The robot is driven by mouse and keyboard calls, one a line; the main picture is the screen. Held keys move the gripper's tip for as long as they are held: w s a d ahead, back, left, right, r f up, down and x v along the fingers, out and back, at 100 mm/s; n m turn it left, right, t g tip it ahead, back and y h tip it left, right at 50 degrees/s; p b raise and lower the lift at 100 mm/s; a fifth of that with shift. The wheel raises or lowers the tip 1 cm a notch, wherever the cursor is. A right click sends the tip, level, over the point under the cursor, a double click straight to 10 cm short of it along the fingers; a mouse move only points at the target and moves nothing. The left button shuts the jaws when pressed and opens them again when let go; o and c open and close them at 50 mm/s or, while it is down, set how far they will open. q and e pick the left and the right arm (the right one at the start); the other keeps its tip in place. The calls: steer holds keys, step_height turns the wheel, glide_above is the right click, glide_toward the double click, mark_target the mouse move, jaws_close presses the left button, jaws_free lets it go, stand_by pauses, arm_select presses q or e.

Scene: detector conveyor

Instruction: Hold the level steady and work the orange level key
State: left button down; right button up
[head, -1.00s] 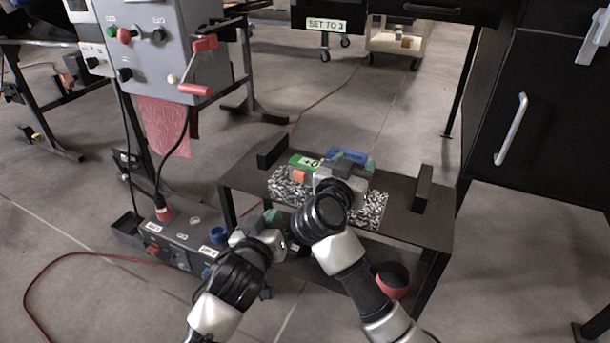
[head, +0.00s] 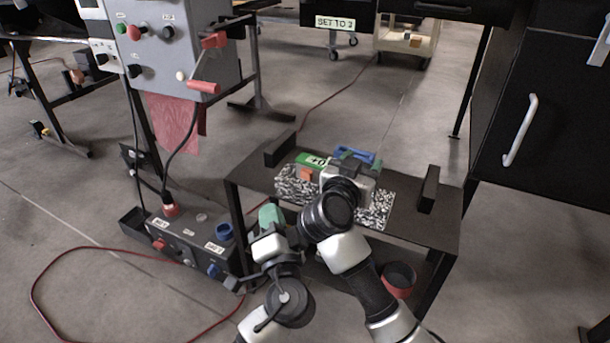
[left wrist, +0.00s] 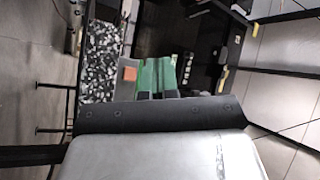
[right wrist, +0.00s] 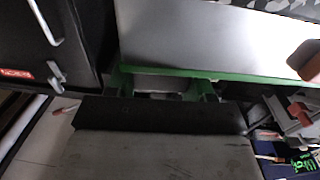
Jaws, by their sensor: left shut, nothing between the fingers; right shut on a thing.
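The level shows in the head view as a green body (head: 309,159) with a white label, lying over a speckled block on the low table. Its orange key (head: 305,174) is at the near left end; the right wrist view shows an orange piece (right wrist: 305,62) at the right edge. My right gripper (head: 353,164) is shut on the level, whose pale, green-edged face (right wrist: 200,38) fills the right wrist view; its fingertips are partly hidden. My left gripper (head: 268,213) is shut and empty, left of and nearer than the level.
The speckled block (head: 376,211) lies on the dark low table (head: 420,232), which has upright stops (head: 429,188) at both ends. A control box (head: 185,238) with knobs stands on the floor at left, below a grey panel with a red crank (head: 203,86). A red cup (head: 398,279) is below the table.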

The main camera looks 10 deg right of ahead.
mark_target(299, 186)
arm_select(q)
steer(key=shift+w+d, duration=0.1)
arm_select(e)
steer(key=shift+f, duration=0.25)
arm_select(q)
steer(key=shift+w+d, duration=0.85)
steer(key=shift+w, duration=0.3)
steer(key=shift+w+d, duration=0.85)
steer(key=shift+w, duration=0.3)
steer(key=shift+w+d, duration=0.85)
steer(key=shift+w, duration=0.3)
steer(key=shift+w, duration=0.1)
steer(key=shift+w+d, duration=0.25)
steer(key=shift+w, duration=0.05)
steer(key=shift+w+d, duration=0.25)
steer(key=shift+w, duration=0.1)
steer(key=shift+s+a, duration=0.1)
steer(key=shift+s, duration=0.05)
steer(key=shift+s+a, duration=0.4)
steer(key=shift+s, duration=0.15)
steer(key=shift+s+a, duration=0.75)
steer(key=shift+s, duration=0.3)
steer(key=shift+s+a, duration=0.75)
steer(key=shift+s, duration=0.25)
